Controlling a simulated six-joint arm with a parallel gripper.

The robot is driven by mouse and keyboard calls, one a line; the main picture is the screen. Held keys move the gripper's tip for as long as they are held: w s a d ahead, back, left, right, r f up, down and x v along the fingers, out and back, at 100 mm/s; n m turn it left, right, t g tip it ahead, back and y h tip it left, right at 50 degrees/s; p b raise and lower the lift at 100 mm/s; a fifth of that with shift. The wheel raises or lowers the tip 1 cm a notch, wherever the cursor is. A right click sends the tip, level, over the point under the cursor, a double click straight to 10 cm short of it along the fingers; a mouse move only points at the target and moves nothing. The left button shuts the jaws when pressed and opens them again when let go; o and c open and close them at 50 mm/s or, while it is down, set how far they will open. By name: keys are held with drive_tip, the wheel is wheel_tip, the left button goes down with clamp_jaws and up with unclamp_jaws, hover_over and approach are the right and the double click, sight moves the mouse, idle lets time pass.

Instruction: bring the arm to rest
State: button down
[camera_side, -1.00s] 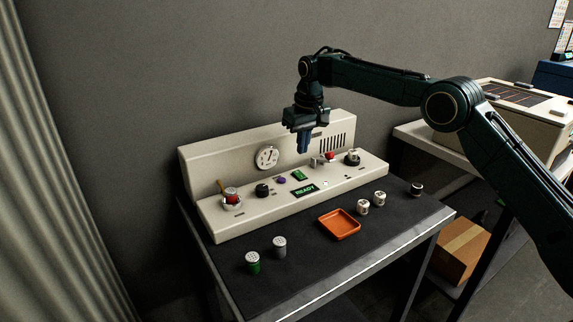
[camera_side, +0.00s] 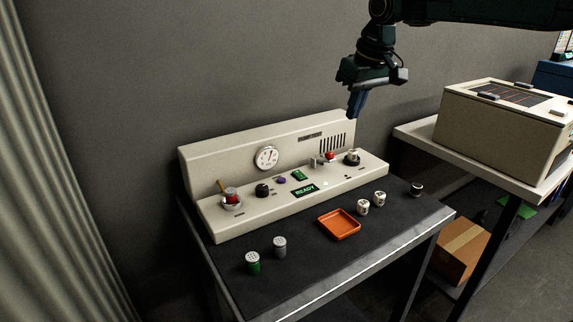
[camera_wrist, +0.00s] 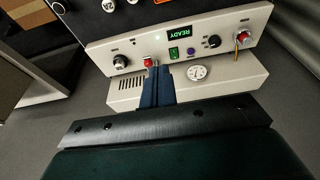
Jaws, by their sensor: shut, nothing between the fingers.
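My gripper (camera_side: 355,103) hangs in the air above the right end of the brewer panel, well clear of it. Its blue fingers are shut and hold nothing; they also show in the wrist view (camera_wrist: 157,72). The cream brewer panel (camera_side: 222,158) stands at the back of the dark table. Its small green display (camera_side: 305,190) reads READY. A round gauge (camera_side: 267,157) is on its upright back.
An orange tray (camera_side: 339,224) lies empty on the dark table (camera_side: 310,262). Two white jars (camera_side: 363,207) stand right of it. A green shaker (camera_side: 252,263) and a grey shaker (camera_side: 280,247) stand at the front left. A cream box-shaped machine (camera_side: 500,128) stands on a side table at right.

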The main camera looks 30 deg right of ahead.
drive_tip(key=s+d+t, duration=0.2)
drive_tip(key=s, duration=2.3)
drive_tip(key=s+f, duration=0.5)
drive_tip(key=s, duration=0.3)
drive_tip(key=shift+s+d, duration=0.15)
drive_tip(key=shift+d, duration=0.15)
